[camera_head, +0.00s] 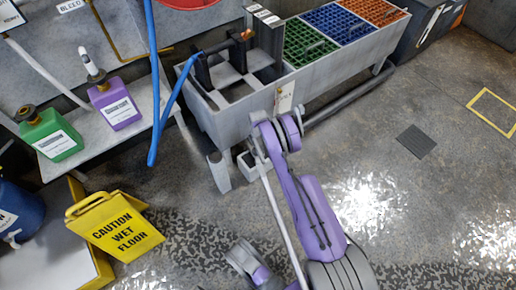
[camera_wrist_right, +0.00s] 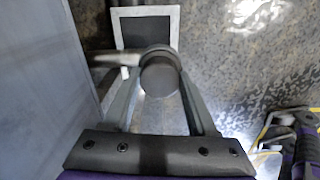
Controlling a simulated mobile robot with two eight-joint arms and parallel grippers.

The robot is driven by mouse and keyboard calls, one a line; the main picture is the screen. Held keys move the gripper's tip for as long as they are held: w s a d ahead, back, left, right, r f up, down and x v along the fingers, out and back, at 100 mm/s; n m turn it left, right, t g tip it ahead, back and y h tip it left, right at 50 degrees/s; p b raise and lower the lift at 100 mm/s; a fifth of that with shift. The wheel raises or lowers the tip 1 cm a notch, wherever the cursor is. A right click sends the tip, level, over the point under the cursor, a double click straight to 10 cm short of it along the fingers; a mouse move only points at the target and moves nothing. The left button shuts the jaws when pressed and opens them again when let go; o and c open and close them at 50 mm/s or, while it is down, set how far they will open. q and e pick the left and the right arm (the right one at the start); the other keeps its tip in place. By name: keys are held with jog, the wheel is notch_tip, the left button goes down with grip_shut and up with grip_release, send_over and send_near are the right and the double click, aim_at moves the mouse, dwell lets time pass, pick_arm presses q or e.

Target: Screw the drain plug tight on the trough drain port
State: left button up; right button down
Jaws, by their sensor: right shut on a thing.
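The grey trough (camera_head: 235,118) runs across the upper middle of the head view. My right arm reaches up to its front wall, and its wrist hides the drain port area there. In the right wrist view my right gripper (camera_wrist_right: 160,88) is shut on the drain plug (camera_wrist_right: 160,78), a dark round disc facing the camera. A grey pipe-like piece (camera_wrist_right: 118,57) runs left from behind the plug toward the trough wall (camera_wrist_right: 40,75). I cannot tell how far the plug is seated.
A white-framed dark square (camera_wrist_right: 145,28) lies behind the plug. A yellow wet-floor sign (camera_head: 115,228) stands at left. Green (camera_head: 48,135) and purple (camera_head: 115,103) jugs sit on a shelf. A blue hose (camera_head: 158,100) hangs beside the trough. Floor at right is clear.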

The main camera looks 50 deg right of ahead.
dwell(0.3)
jog(key=m, duration=0.3)
jog(key=shift+m, duration=1.3)
jog(key=shift+m, duration=2.5)
